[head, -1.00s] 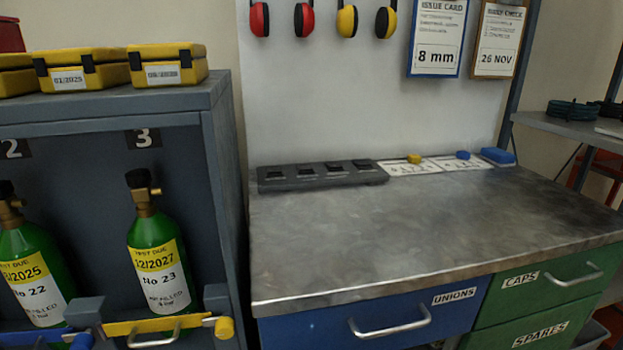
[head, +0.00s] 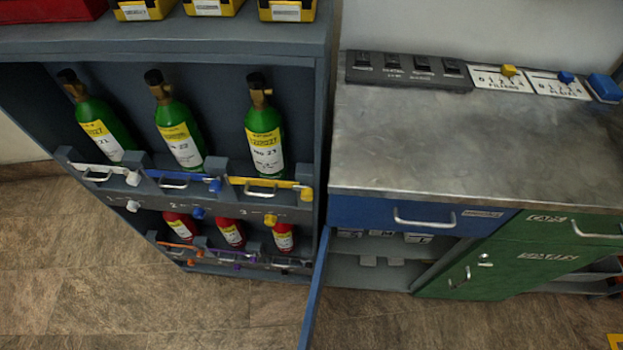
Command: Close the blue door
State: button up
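The blue door (head: 316,292) belongs to the cabinet under the metal workbench. It stands open, swung out toward me from the left side of the cabinet opening, and I see it nearly edge-on. Its lower end runs out of the bottom of the picture, and its handle does not show. The open compartment (head: 372,272) behind it has a grey shelf with small labelled items. My gripper is not in view.
A blue drawer (head: 365,213) sits shut above the opening, with a shut green door (head: 468,270) to its right. A grey rack (head: 322,110) holding green and red cylinders stands left. The tiled floor (head: 200,310) in front looks clear.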

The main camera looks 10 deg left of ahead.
aim_at(310, 318)
jog(key=j, duration=1.05)
jog(key=k+j, duration=0.15)
jog(key=j, duration=2)
jog(key=k+j+z, duration=0.1)
jog(key=j, duration=0.95)
jog(key=j+z, duration=0.15)
jog(key=z, duration=0.3)
jog(key=j+z, duration=0.1)
jog(key=z, duration=0.4)
jog(key=k+j+z, duration=0.1)
jog(key=z, duration=0.35)
jog(key=i+j+u, duration=0.2)
jog(key=k+l, duration=0.05)
jog(key=k, duration=0.05)
